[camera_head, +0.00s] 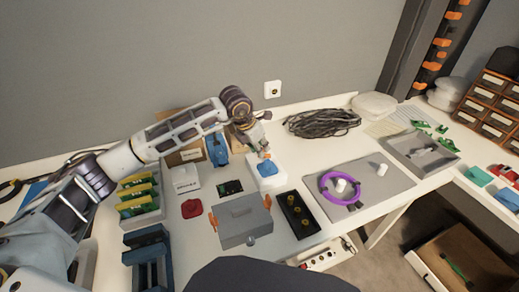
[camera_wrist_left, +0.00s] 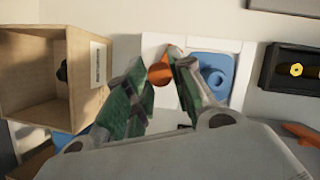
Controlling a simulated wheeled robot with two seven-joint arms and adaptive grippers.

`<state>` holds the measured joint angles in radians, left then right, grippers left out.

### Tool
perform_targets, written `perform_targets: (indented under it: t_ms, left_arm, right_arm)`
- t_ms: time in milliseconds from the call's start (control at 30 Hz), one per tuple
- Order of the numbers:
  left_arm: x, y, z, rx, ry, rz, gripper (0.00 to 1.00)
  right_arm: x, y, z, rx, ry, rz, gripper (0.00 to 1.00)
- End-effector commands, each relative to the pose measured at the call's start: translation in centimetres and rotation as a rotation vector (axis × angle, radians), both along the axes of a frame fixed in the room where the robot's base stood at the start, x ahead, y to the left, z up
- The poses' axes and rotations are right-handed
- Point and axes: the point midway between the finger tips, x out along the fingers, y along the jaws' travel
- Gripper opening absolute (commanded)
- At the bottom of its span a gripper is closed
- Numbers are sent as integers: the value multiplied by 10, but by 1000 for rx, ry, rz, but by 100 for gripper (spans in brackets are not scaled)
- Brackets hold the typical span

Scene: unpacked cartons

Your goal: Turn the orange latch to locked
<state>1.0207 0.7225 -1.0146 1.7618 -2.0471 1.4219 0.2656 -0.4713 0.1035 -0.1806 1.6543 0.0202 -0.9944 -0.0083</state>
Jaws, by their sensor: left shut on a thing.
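The orange latch (camera_wrist_left: 160,75) shows between my left gripper's fingertips (camera_wrist_left: 163,62) in the left wrist view. It is partly hidden by the fingers, so its angle is hard to tell. It sits at a white block (camera_wrist_left: 235,95) with a blue piece (camera_wrist_left: 211,78) beside it. In the head view my left gripper (camera_head: 263,152) reaches down at the back edge of this white block (camera_head: 268,183), with the blue piece (camera_head: 267,169) just in front. The left gripper is shut on the orange latch. My right gripper is in neither view.
A grey case (camera_head: 243,222) with orange clasps stands in front of the block. A black tray (camera_head: 297,215) with brass parts lies to the right. A cardboard box (camera_wrist_left: 38,85) and blue object (camera_head: 217,150) stand close left. A purple ring (camera_head: 325,190) lies on a grey mat.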

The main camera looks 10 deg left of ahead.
Motion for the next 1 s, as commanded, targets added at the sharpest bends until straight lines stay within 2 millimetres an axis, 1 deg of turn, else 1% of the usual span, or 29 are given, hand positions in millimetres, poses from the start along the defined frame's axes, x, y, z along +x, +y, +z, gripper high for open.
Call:
perform_targets:
  t_ms: [400, 1000]
  left_arm:
    - [3, 2, 1, -1, -2, -277, 0]
    - [5, 3, 1, -1, -2, -678, 0]
  right_arm:
    - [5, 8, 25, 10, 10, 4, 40]
    - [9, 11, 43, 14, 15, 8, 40]
